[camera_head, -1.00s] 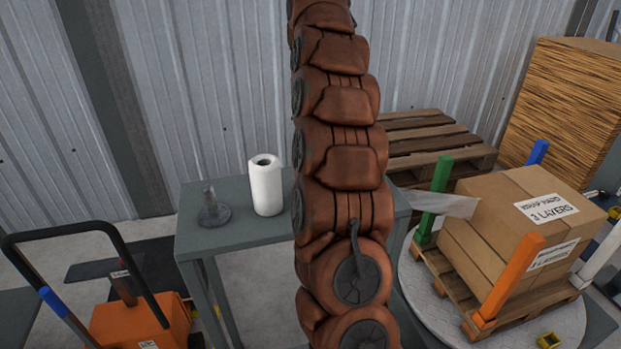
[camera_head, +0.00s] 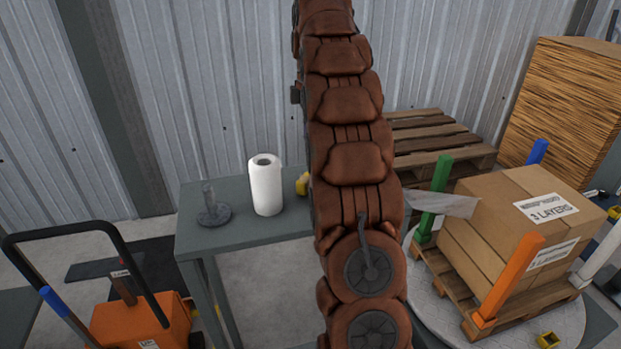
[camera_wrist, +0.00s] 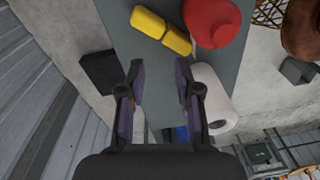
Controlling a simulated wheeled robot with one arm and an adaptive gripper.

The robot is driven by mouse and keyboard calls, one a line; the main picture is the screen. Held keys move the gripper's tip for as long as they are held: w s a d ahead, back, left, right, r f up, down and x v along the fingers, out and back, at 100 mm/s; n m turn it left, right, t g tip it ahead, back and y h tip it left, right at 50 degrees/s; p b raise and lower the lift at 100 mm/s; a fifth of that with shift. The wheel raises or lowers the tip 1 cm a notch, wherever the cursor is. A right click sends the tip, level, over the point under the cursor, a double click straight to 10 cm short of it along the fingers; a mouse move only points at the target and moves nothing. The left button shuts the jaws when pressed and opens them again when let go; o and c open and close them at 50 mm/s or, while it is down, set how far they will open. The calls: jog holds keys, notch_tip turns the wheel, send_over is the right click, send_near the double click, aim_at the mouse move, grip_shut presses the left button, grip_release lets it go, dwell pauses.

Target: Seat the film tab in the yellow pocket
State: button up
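A translucent film strip (camera_head: 448,204) sticks out left from the carton, past the green post (camera_head: 434,198), in the head view. A small yellow hollow piece (camera_head: 548,340), perhaps the pocket, sits at the front of the round turntable (camera_head: 455,330); its inside is too small to make out. My gripper (camera_wrist: 161,65) is open and empty in the wrist view, its two fingers apart above the grey table (camera_wrist: 150,85). The gripper is outside the head view. The film and that pocket cannot be made out in the wrist view.
The grey table holds a white roll (camera_head: 265,185) and a dark spindle stand (camera_head: 213,207). A yellow object (camera_wrist: 160,30) and a red object (camera_wrist: 212,22) show in the wrist view. Cartons (camera_head: 490,235) stand on a pallet among coloured posts. An orange cart (camera_head: 140,322) is at left.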

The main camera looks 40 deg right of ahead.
jog(key=n, duration=0.2)
jog(key=f+n, duration=0.1)
jog(key=n, duration=0.3)
jog(key=shift+s+d+f, duration=0.1)
jog(key=shift+d+f, duration=0.05)
jog(key=shift+f, duration=0.2)
jog(key=n, duration=0.1)
jog(key=f+n, duration=0.1)
jog(key=n, duration=0.3)
jog(key=shift+s+f+y, duration=0.1)
jog(key=shift+f+y, duration=0.2)
jog(key=shift+y, duration=0.1)
jog(key=shift+s+a+f+p, duration=0.1)
jog(key=shift+f+p, duration=0.05)
jog(key=shift+f, duration=0.55)
jog(key=shift+a+f+p, duration=0.1)
jog(key=shift+f+p, duration=0.05)
jog(key=shift+f, duration=0.5)
jog(key=shift+f, duration=0.1)
jog(key=shift+s+a+f+p, duration=0.15)
jog(key=shift+f+p, duration=0.45)
jog(key=shift+f, duration=0.6)
jog(key=shift+s+a+f+p, duration=0.15)
jog(key=shift+f+p, duration=0.45)
jog(key=shift+f, duration=0.6)
jog(key=shift+w, duration=0.1)
grip_shut()
